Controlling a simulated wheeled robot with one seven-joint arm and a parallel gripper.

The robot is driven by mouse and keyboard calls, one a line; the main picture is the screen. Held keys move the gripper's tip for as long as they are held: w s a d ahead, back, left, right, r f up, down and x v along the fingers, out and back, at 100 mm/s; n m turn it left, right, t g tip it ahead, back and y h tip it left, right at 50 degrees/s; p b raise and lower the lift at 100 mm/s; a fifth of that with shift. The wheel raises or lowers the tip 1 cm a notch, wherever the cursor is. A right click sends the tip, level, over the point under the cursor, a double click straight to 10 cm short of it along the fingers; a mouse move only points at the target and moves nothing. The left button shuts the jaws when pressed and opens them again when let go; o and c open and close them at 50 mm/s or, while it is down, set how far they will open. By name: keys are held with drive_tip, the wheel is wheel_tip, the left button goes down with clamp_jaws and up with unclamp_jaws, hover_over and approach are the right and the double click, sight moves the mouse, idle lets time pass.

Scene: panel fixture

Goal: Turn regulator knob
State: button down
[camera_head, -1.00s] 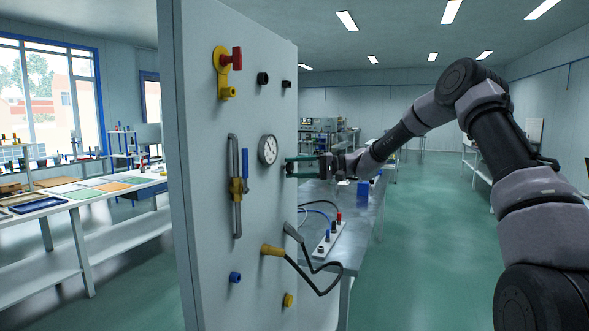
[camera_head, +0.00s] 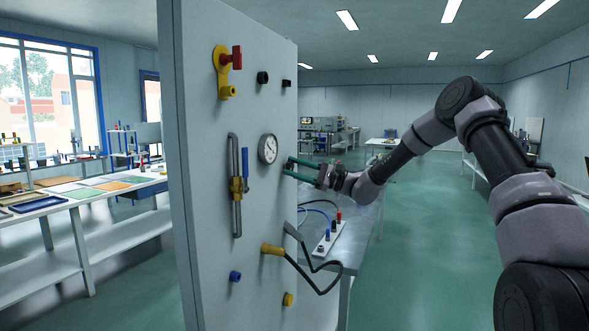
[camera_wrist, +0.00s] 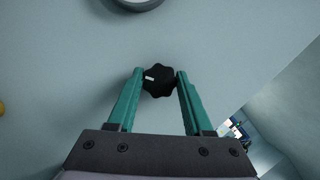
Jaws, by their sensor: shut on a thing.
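The regulator knob (camera_wrist: 159,82) is black and lobed, with a white mark on its left side in the wrist view. It sits on the pale panel (camera_head: 210,270), close to the round gauge (camera_head: 268,149). My gripper (camera_wrist: 157,79) has its two green fingers on either side of the knob, with the tips closed against it. In the head view my gripper (camera_head: 287,167) reaches the panel from the right, just right of and below the gauge. The knob cannot be made out clearly there.
The panel also bears a red-handled yellow valve (camera_head: 227,70), a pipe with a blue lever (camera_head: 245,170), and a yellow plug (camera_head: 272,250) with a black cable. A metal table (camera_head: 362,225) stands behind. The floor at right is open.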

drive_tip(key=m+t, duration=0.2)
drive_tip(key=m, duration=0.1)
drive_tip(key=m+t, duration=0.1)
drive_tip(key=m, duration=0.3)
drive_tip(key=m+t, duration=0.2)
drive_tip(key=m, duration=0.1)
drive_tip(key=shift+s+f+t, duration=0.1)
drive_tip(key=shift+f+t, duration=0.05)
drive_tip(key=shift+t, duration=0.15)
drive_tip(key=m+t, duration=0.1)
drive_tip(key=m, duration=0.1)
drive_tip(key=m+t, duration=0.1)
drive_tip(key=m, duration=0.2)
drive_tip(key=shift+m+h, duration=0.3)
drive_tip(key=shift+h, duration=0.1)
drive_tip(key=shift+m+t+h, duration=0.5)
drive_tip(key=shift+m+t, duration=0.15)
drive_tip(key=shift+m, duration=0.65)
drive_tip(key=shift+m+t+h, duration=0.5)
drive_tip(key=shift+m+t, duration=0.15)
drive_tip(key=shift+m, duration=0.65)
drive_tip(key=shift+c, duration=1.5)
unclamp_jaws()
drive_tip(key=v, duration=1)
drive_tip(key=shift+s+d, duration=0.25)
drive_tip(key=shift+f, duration=0.1)
